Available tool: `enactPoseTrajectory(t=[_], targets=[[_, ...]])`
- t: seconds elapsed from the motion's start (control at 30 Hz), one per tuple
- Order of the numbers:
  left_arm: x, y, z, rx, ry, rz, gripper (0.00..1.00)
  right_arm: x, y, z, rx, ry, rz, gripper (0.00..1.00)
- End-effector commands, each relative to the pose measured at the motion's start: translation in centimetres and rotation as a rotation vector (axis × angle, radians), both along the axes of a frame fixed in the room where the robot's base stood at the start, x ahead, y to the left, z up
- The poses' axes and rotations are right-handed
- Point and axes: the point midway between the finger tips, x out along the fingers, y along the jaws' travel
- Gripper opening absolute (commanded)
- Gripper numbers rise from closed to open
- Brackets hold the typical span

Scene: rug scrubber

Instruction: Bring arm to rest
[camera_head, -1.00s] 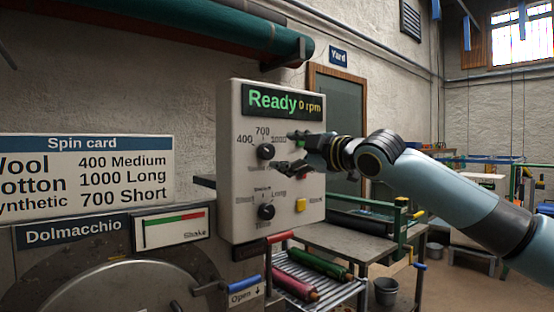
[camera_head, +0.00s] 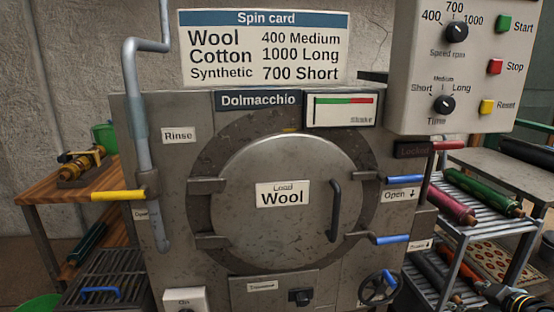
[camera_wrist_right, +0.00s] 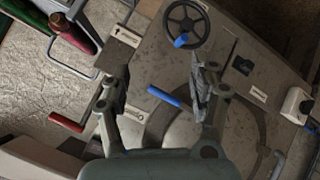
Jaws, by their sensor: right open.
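My right gripper (camera_wrist_right: 160,85) is open and empty in the right wrist view, its two dark fingers spread wide in front of the machine's face. A small part of my right arm shows at the bottom right corner of the head view, low and clear of the control panel (camera_head: 406,70). The round machine door (camera_head: 285,235) is shut and carries a "Load Wool" label. The speed knob (camera_head: 447,32) and the time knob (camera_head: 444,104) are on the panel, with nothing touching them. My left gripper is not in view.
The blue-handled levers (camera_head: 404,180) and a handwheel (camera_head: 379,288) stick out at the machine's right side. A rack with rolled rugs (camera_head: 489,192) stands at the right. A wooden bench (camera_head: 60,188) is at the left, beside a yellow-handled pipe (camera_head: 118,195).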

Motion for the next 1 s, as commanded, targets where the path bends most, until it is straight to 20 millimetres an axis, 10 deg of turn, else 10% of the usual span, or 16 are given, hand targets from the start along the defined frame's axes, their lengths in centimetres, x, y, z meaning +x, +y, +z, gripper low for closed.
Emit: enactPoseTrajectory(t=[0.2,0.5,0.8,1.0], targets=[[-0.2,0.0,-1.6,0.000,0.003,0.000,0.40,-11.1,2.3,-15.5,0.099,0.238,-0.127,0.62],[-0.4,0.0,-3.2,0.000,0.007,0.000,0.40,-30.5,8.5,-30.3,0.202,0.554,-0.289,0.62],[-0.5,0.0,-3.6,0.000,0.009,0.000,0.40,-45.9,13.5,-35.8,0.258,0.763,-0.426,0.62],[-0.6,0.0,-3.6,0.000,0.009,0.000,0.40,-46.8,13.1,-35.9,0.284,0.745,-0.495,0.62]])
